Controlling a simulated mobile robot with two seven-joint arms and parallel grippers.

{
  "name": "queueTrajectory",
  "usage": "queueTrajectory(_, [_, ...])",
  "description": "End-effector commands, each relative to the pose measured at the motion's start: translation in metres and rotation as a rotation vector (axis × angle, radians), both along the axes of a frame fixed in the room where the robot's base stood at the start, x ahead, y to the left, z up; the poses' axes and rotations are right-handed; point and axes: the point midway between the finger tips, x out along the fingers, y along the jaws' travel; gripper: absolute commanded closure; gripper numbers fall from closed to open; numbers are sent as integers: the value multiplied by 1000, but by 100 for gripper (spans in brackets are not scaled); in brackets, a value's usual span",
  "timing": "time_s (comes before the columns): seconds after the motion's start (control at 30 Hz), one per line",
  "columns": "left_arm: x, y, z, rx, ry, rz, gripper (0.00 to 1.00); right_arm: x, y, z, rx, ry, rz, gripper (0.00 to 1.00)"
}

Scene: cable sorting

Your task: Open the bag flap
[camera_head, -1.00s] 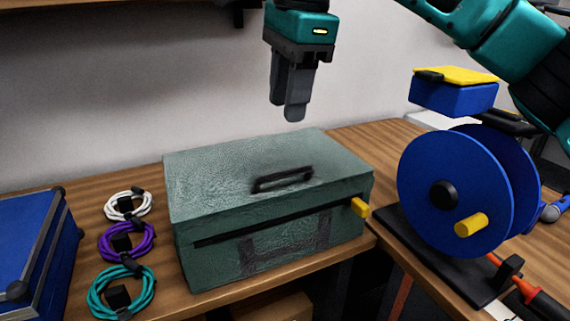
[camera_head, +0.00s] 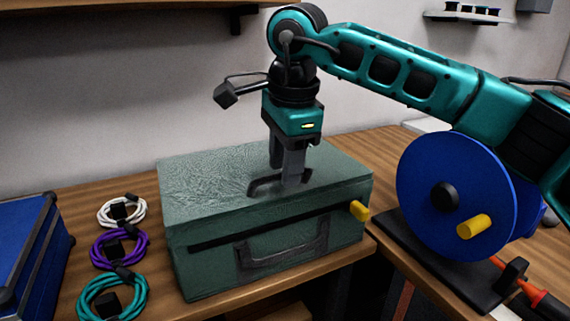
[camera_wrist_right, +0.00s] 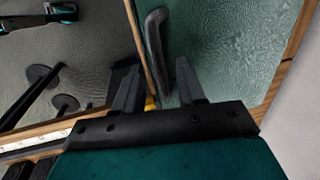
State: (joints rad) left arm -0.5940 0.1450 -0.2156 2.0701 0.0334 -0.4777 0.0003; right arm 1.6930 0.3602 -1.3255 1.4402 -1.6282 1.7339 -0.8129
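The green bag (camera_head: 205,225) stands on the bench with its flap (camera_head: 215,175) lying closed on top. A dark handle (camera_head: 262,187) sits on the flap, and it also shows in the right wrist view (camera_wrist_right: 156,45). My right gripper (camera_head: 289,182) points straight down at the handle. In the right wrist view its two fingers (camera_wrist_right: 157,85) are apart, with the handle between or just beyond them; I cannot tell whether they touch it. Something small, teal and black, in that view's upper left may be part of my left arm.
White (camera_head: 122,212), purple (camera_head: 120,248) and teal (camera_head: 112,297) cable coils lie left of the bag, beside a blue case (camera_head: 25,240). A blue reel (camera_head: 455,190) stands to the right. A yellow tab (camera_head: 359,211) sticks out at the bag's right front corner.

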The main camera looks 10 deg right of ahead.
Motion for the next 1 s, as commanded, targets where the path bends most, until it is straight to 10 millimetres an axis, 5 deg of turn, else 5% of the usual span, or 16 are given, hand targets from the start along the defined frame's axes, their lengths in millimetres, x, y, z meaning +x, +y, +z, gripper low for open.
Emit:
queueTrajectory(0.27, [0,0,-1,0,1,0,57,0,0,-2,0,0,0,60])
queueTrajectory(0.7, [-1,2,-2,9,0,-5,57,0,0,-1,0,0,0,100])
queueTrajectory(1.0, [0,3,-2,10,1,-5,57,0,0,-1,0,0,0,100])
